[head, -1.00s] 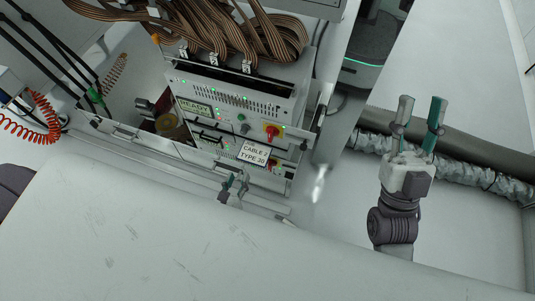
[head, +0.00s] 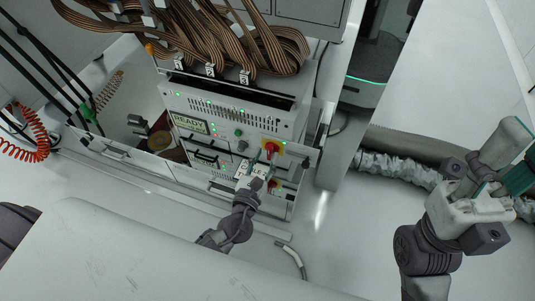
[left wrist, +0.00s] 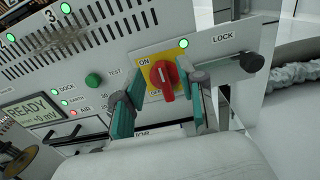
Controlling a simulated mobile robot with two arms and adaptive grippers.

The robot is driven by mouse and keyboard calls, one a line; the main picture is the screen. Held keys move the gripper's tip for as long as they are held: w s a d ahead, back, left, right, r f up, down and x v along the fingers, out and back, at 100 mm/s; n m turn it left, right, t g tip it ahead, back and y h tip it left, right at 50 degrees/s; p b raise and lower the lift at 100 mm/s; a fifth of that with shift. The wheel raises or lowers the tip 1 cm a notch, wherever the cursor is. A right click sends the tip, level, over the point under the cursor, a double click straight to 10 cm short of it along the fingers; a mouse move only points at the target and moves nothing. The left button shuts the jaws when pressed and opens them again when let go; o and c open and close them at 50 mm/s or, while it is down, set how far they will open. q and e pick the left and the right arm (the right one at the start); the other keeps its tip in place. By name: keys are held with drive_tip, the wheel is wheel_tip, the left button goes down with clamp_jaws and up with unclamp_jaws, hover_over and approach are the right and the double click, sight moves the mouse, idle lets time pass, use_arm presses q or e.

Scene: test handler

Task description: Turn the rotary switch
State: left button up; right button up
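The rotary switch is a red knob on a yellow plate. It sits on the front panel of the test handler, at its right side in the head view (head: 271,147). In the left wrist view the red knob (left wrist: 166,78) shows close up, its grip bar near vertical, with "ON" readable at the upper left. My left gripper (left wrist: 163,101) is open, one finger to each side of the knob; contact is not clear. It also shows in the head view (head: 265,162), just below the switch. My right gripper (head: 517,158) is open and empty at the far right, partly cut off.
A green button (left wrist: 93,80) and a READY display (left wrist: 33,113) are left of the switch. A dark LOCK knob (left wrist: 252,62) is at its right. Brown ribbon cables (head: 190,40) lie over the cabinet top. A ribbed hose (head: 400,168) runs along the floor at right.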

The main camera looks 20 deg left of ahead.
use_arm(q)
drive_tip(key=shift+w, duration=1.05)
clamp_jaws()
